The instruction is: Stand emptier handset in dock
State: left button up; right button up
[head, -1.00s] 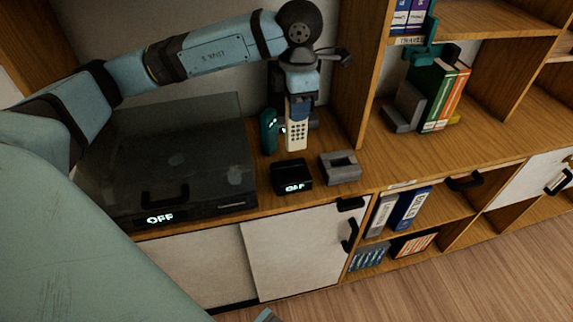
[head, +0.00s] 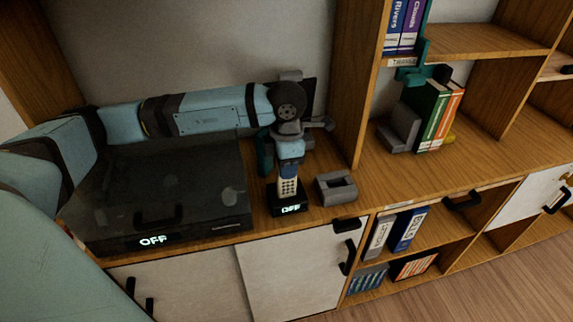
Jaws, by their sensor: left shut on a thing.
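My left gripper (head: 289,172) is shut on the white handset (head: 288,187), which has a dark keypad. It holds the handset upright. The handset's lower end meets the top of the small black box (head: 291,209) with the lit "OFF" display, which looks like the dock. I cannot tell whether it is seated in it or just above. A dark teal handset-like thing (head: 264,155) stands behind, partly hidden by my arm. My right gripper is not in view.
A grey block with a hollow (head: 336,189) sits just right of the black box. A large dark-lidded player (head: 160,195), also showing "OFF", fills the left of the wooden top. A shelf upright (head: 350,90) rises at the right. Books (head: 433,115) stand beyond it.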

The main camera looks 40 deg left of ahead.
pick_arm(q)
jog(key=shift+f, duration=0.2)
jog(key=o, duration=1)
jog(key=shift+r, duration=0.1)
jog(key=shift+r, duration=0.1)
notch_tip(320, 180, up, 12)
jog(key=shift+r+p, duration=0.1)
jog(key=shift+p, duration=0.35)
